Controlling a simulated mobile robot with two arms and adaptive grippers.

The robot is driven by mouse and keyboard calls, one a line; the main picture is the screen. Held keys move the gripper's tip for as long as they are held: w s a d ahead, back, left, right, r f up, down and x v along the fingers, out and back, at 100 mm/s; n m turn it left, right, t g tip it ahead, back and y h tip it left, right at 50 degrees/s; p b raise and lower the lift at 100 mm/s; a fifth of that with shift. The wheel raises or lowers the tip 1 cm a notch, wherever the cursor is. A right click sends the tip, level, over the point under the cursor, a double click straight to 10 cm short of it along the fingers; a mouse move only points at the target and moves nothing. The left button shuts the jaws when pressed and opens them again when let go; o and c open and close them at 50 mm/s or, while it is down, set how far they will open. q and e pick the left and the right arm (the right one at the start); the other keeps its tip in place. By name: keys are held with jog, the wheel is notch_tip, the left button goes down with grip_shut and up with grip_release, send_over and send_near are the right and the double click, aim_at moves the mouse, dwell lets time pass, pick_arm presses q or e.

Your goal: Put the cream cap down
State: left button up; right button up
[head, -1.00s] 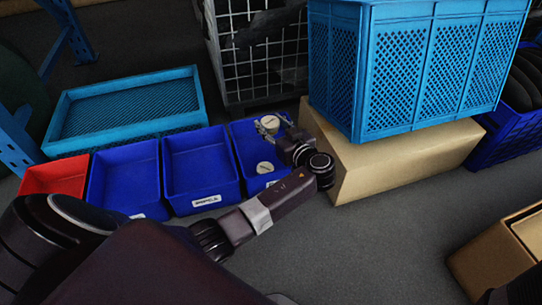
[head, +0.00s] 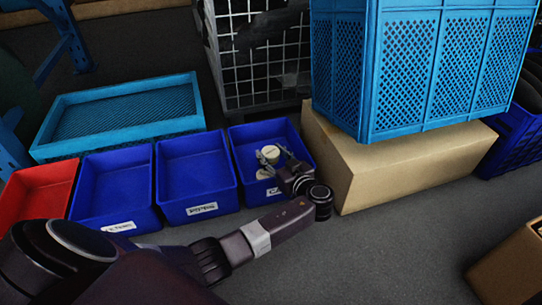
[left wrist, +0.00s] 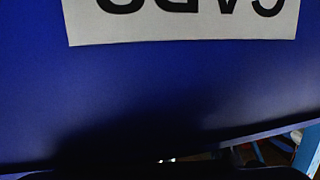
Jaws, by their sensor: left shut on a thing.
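A round cream cap (head: 270,151) is held between the fingers of my left gripper (head: 274,161) in the head view. The gripper is shut on it, low over the rightmost blue bin (head: 241,146). A second pale cap (head: 264,173) lies in that bin, just below the held cap in the picture and partly covered by the gripper. I cannot tell whether the held cap touches anything in the bin. The left wrist view shows a blue wall with a white label (left wrist: 180,24) bearing upside-down, cut-off black letters; the cap is hidden there. My right gripper is out of view.
Two more blue bins (head: 195,178) and a red bin (head: 37,192) stand left of the cap bin. A light-blue crate (head: 45,140) is behind them. A cardboard box (head: 390,178) under a tall blue crate (head: 345,70) stands close right. Grey floor is open in front.

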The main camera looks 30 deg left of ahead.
pick_arm(q)
jog(key=shift+f, duration=0.35)
